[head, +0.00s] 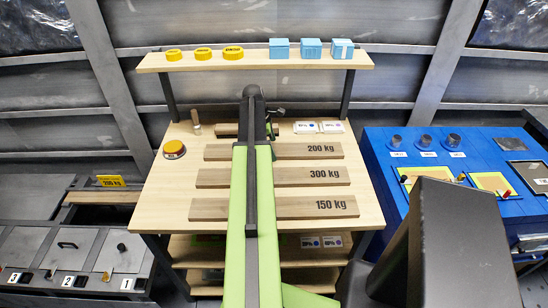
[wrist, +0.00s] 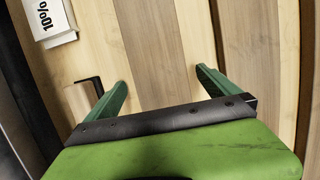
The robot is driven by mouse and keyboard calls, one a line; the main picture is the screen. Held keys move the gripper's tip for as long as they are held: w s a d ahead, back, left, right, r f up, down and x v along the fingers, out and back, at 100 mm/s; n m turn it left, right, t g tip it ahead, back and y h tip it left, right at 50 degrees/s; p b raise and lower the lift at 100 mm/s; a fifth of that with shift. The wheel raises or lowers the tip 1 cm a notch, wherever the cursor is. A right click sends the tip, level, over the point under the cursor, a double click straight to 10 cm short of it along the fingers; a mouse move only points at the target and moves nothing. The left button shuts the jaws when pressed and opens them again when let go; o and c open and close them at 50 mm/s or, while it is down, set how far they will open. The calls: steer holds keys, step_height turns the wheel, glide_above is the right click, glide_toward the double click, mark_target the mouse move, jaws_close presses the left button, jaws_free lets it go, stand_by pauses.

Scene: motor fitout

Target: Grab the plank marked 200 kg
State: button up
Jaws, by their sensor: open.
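The plank marked 200 kg (head: 310,151) lies flat on the wooden workbench, the farthest of three planks. Its middle is hidden behind my arm. In the wrist view, a grey-brown plank (wrist: 150,45), which seems to be this one, runs between the two dark green fingers of my gripper (wrist: 160,77). The fingers are wide apart, one on each side of it, and do not grip it. Their height over the bench is hard to tell. In the head view my gripper is mostly hidden by my arm.
The planks marked 300 kg (head: 320,176) and 150 kg (head: 320,207) lie nearer. White cards (head: 318,128) lie behind, at right. A round orange button (head: 174,148) is at left. A shelf (head: 255,61) spans the back. A yellow 200 kg sign (head: 111,181) stands left; a blue table (head: 385,150) stands right.

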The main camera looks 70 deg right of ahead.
steer(key=shift+x, duration=0.75)
steer(key=shift+r, duration=0.15)
steer(key=c, duration=2.1)
